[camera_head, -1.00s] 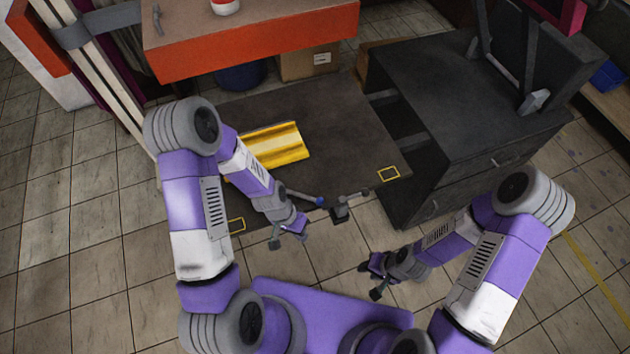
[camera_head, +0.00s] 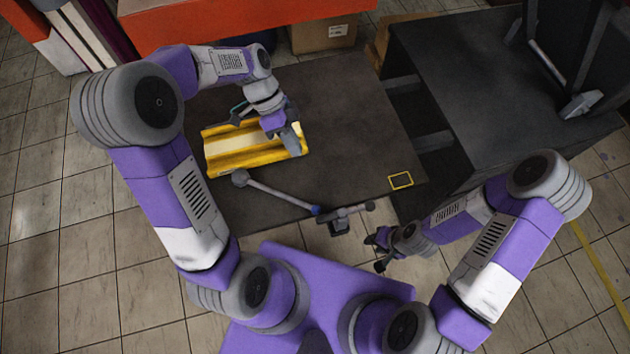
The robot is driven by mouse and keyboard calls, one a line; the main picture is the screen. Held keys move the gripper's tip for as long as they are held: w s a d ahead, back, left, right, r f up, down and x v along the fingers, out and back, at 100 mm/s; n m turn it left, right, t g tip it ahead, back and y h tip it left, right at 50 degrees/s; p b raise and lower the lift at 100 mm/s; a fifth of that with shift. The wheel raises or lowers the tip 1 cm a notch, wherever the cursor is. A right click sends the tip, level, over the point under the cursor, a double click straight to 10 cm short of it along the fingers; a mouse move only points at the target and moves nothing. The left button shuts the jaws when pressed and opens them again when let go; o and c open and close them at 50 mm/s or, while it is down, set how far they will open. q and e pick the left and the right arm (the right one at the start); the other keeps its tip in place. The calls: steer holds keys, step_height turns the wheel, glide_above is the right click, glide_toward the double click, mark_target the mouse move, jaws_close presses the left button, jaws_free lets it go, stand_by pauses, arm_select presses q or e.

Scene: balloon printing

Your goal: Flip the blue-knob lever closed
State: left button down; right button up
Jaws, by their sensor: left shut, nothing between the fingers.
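A lever (camera_head: 280,195) lies low over the front of the dark table. Its grey rod runs from a grey round end at left to a small blue part (camera_head: 316,210) at right, beside a dark bracket (camera_head: 341,224) at the table's front edge. My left gripper (camera_head: 291,142) is shut and empty above the yellow piece, behind the lever and apart from it. Whether it touches the yellow piece I cannot tell. My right gripper (camera_head: 376,254) is in front of the table, right of the bracket. Its fingers are too small to read.
The yellow ridged piece (camera_head: 225,160) lies on the dark table (camera_head: 350,130), partly hidden by my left gripper. A black cabinet (camera_head: 460,90) stands at right, and an orange-red bench (camera_head: 170,35) at the back. The table's right half is clear.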

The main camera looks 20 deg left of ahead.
arm_select(q)
steer(key=b+x, duration=0.1)
steer(key=x, duration=0.4)
steer(key=b+x, duration=0.2)
steer(key=x, duration=0.3)
steer(key=shift+s+f, duration=0.15)
steer(key=shift+s, duration=0.15)
steer(key=shift+s+d+f, duration=0.1)
steer(key=shift+s+d, duration=0.15)
steer(key=shift+s, duration=0.35)
steer(key=shift+s+d+f, duration=0.1)
steer(key=shift+s+d, duration=0.15)
steer(key=shift+s, duration=0.3)
steer(key=shift+s+d, duration=0.25)
steer(key=shift+s, duration=0.35)
